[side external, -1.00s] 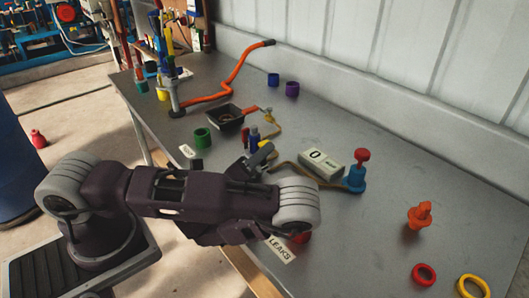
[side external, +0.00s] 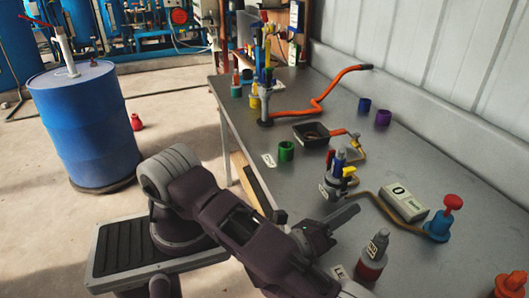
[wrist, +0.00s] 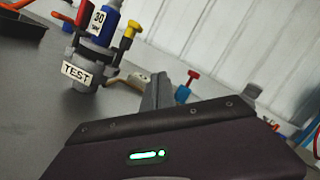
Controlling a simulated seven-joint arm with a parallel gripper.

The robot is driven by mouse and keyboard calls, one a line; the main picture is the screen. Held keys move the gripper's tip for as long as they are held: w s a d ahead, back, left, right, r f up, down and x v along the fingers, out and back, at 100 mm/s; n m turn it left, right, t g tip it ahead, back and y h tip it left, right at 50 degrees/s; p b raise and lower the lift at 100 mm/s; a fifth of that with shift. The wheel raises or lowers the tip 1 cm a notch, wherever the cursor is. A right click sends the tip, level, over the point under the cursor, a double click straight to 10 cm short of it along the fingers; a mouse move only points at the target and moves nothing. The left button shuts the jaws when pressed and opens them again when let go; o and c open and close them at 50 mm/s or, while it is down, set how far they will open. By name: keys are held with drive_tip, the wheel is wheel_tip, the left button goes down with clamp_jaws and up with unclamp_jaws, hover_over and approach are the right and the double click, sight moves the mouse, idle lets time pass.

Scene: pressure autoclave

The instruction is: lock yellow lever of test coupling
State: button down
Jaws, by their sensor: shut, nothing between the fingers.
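The test coupling (side external: 334,184) stands upright on the table, with a blue cylinder (wrist: 108,16) in its top and a "TEST" label (wrist: 76,73) on its base. Its yellow lever (side external: 349,171) sticks out on the right side. In the wrist view the yellow lever (wrist: 131,31) angles up and away from the body. A red lever (wrist: 84,14) is on the coupling's left side and looks close to upright. My gripper (side external: 352,210) is shut and empty, in front of and to the right of the coupling, apart from it. In the wrist view its fingers (wrist: 160,90) are right of the coupling.
A brown hose runs from the coupling to a blue fitting with a red knob (side external: 453,202), past a white "0" gauge box (side external: 403,203). A red-based grey fitting (side external: 373,258) stands near my arm. A green cup (side external: 286,151) and black tray (side external: 311,134) lie behind.

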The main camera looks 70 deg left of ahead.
drive_tip(key=v, duration=0.7)
drive_tip(key=s+a+r+n+g+y, duration=0.4)
drive_tip(key=a+r+n+g+y, duration=0.5)
drive_tip(key=r+n+y, duration=0.5)
drive_tip(key=s+a+r+n+g+h, duration=0.25)
drive_tip(key=s+n+g, duration=0.65)
drive_tip(key=g, duration=0.5)
drive_tip(key=s+d+n+h, duration=0.2)
drive_tip(key=s+d+h, duration=0.3)
drive_tip(key=h, duration=0.5)
drive_tip(key=w+d+r+n+t+h, duration=0.1)
drive_tip(key=w+d+r+t+h, duration=0.2)
drive_tip(key=d+r+t, duration=0.3)
drive_tip(key=r+t+h, duration=0.1)
drive_tip(key=t, duration=0.1)
drive_tip(key=shift+w+d+t+h, duration=0.15)
drive_tip(key=shift+w+t+h, duration=0.15)
drive_tip(key=shift+w+h, duration=0.1)
